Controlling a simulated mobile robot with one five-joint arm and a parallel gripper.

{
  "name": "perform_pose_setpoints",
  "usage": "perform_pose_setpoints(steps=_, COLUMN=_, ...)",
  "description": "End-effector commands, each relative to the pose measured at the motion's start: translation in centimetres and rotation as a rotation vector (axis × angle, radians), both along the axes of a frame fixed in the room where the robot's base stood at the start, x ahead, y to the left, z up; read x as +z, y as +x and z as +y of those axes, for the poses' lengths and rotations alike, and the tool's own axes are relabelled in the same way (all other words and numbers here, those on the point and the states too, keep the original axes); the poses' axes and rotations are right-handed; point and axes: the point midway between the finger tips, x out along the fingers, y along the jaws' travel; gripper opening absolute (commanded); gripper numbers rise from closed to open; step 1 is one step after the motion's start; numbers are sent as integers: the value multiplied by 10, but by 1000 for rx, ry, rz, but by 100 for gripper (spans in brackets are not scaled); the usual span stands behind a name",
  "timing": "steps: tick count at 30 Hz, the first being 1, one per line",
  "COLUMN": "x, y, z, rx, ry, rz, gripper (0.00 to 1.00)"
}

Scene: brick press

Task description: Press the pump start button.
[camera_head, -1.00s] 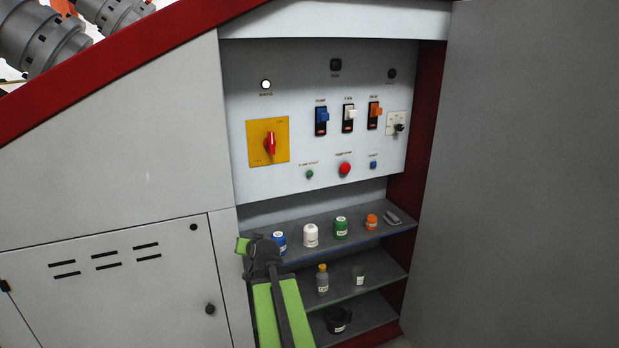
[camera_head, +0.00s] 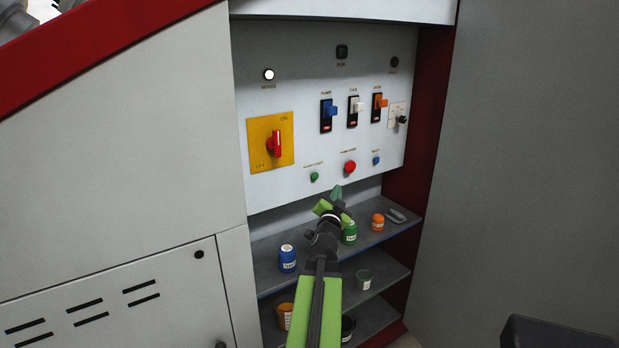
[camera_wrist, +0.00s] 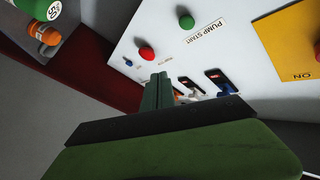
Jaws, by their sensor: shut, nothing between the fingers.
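The pump start button is a small green button (camera_head: 315,176) low on the white panel (camera_head: 285,195), left of the red button (camera_head: 350,167). In the wrist view the green button (camera_wrist: 187,22) sits beside the PUMP START label, near the red button (camera_wrist: 146,53). My gripper (camera_head: 336,193) is shut and empty. In the head view its tips appear right of and slightly below the green button. In the wrist view the shut fingers (camera_wrist: 158,92) appear below the red button. I cannot tell how far the tips are from the panel; no contact with the green button shows.
The panel also has a red rotary switch (camera_head: 275,144) on a yellow plate, several toggle switches and a blue button (camera_head: 376,160). Below is a shelf with a blue jar (camera_head: 287,258), a green jar (camera_head: 349,232) and an orange jar (camera_head: 378,222). A grey door (camera_head: 520,170) stands at the right.

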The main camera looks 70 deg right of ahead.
Motion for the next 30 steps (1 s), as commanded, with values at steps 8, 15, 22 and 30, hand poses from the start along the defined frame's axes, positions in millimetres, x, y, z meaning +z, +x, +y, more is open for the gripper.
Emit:
perform_pose_setpoints(steps=8, x=0, y=4, z=-5, rx=0, ry=1, rz=1, gripper=0)
perform_pose_setpoints(steps=15, x=0, y=32, z=-24, rx=1, ry=1, rz=0, gripper=0)
perform_pose_setpoints(steps=22, x=0, y=58, z=-41, rx=0, ry=1, rz=1, gripper=0)
perform_pose_setpoints(steps=30, x=0, y=72, z=-49, rx=-1, ry=2, rz=2, gripper=0)
